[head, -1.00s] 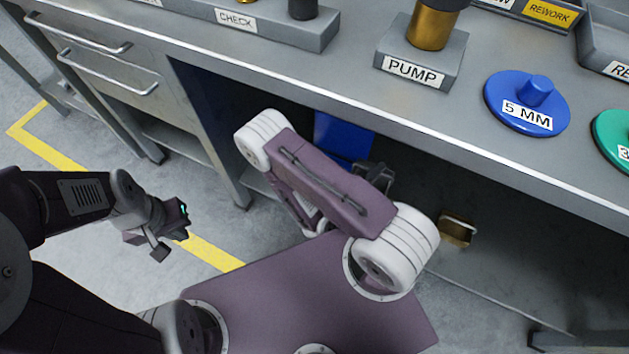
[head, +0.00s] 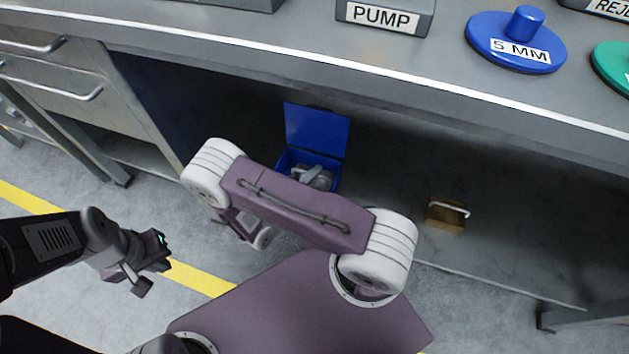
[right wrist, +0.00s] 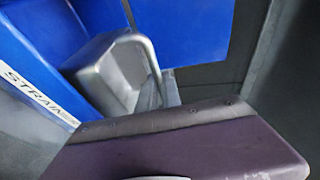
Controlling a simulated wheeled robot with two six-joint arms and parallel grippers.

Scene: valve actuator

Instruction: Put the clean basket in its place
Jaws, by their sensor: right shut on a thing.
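A blue lidded box (head: 316,130) stands open on the shelf under the bench, its lid raised at the back. In the right wrist view the blue box (right wrist: 190,35) bears a white label beginning "STRAIN". A grey metal basket (right wrist: 105,70) with a thin arched handle is in or just above this box. My right gripper (head: 312,179) is at the box opening, shut on the grey basket; its fingertips are largely hidden. A brownish basket (head: 443,215) with a pale handle sits on the shelf to the right. My left gripper (head: 152,276) is open and empty, away from both.
The bench top (head: 420,65) overhangs the shelf, its front edge above my right arm. On it are a grey PUMP block (head: 383,18) and a blue 5 MM disc (head: 515,42). A drawer cabinet (head: 60,85) borders the left. The shelf between box and brownish basket is clear.

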